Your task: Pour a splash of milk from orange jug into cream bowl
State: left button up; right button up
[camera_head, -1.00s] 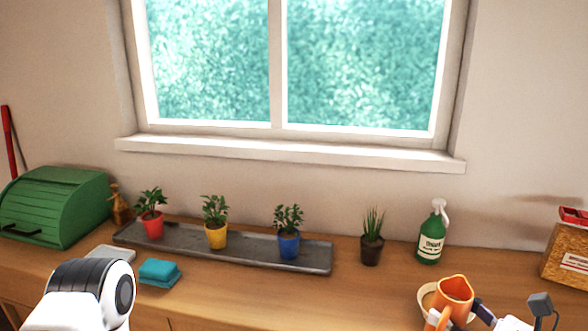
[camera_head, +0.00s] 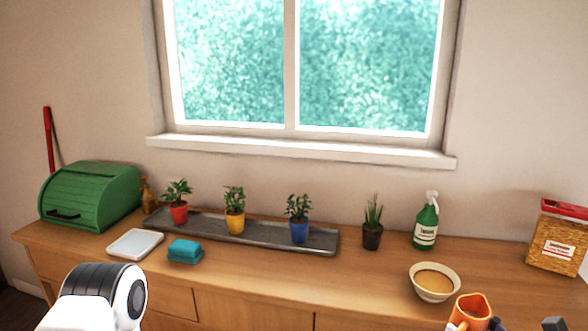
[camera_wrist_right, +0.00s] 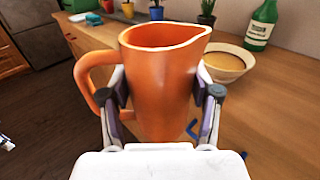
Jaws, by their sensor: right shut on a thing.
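The orange jug (camera_wrist_right: 165,80) is upright in the right wrist view, its handle to the left and its spout toward the upper right. My right gripper (camera_wrist_right: 163,98) is shut on the jug's body from both sides. The jug also shows at the bottom right of the head view (camera_head: 470,310), in front of the bowl and apart from it. The cream bowl (camera_head: 435,290) stands on the counter with a tan surface inside; it also shows behind the jug to the right in the wrist view (camera_wrist_right: 228,78). The jug's contents are hidden. My left gripper is out of view.
The wooden counter (camera_head: 340,290) is clear left of the bowl. Behind stand a green spray bottle (camera_head: 426,225), a dark potted plant (camera_head: 372,235) and a grey tray (camera_head: 265,238) with potted plants. A box (camera_head: 558,243) stands at the right, a blue sponge stack (camera_head: 185,250) at the left.

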jog(key=shift+m+t+h, duration=0.3)
jog(key=shift+m+h, duration=0.1)
jog(key=shift+h, duration=0.2)
jog(key=d+f, duration=0.1)
jog(key=w+d+f, duration=0.1)
jog(key=f, duration=0.1)
jog(key=shift+w+f+p, duration=0.2)
jog(key=shift+p, duration=0.1)
jog(key=a+f, duration=0.1)
jog(key=w+f+y, duration=0.1)
jog(key=f, duration=0.1)
jog(key=shift+a+n+g, duration=0.4)
jog(key=s+a+f+n+g+y, duration=0.2)
jog(key=a+f, duration=0.1)
jog(key=a, duration=0.2)
jog(key=s+a+f+n+g+y+p, duration=0.1)
jog(key=s+a+f+n+g+y, duration=0.1)
jog(key=a, duration=0.4)
jog(key=shift+s+f+g+y, duration=0.3)
jog(key=shift+s+f+y, duration=0.2)
jog(key=shift+f+y, duration=0.25)
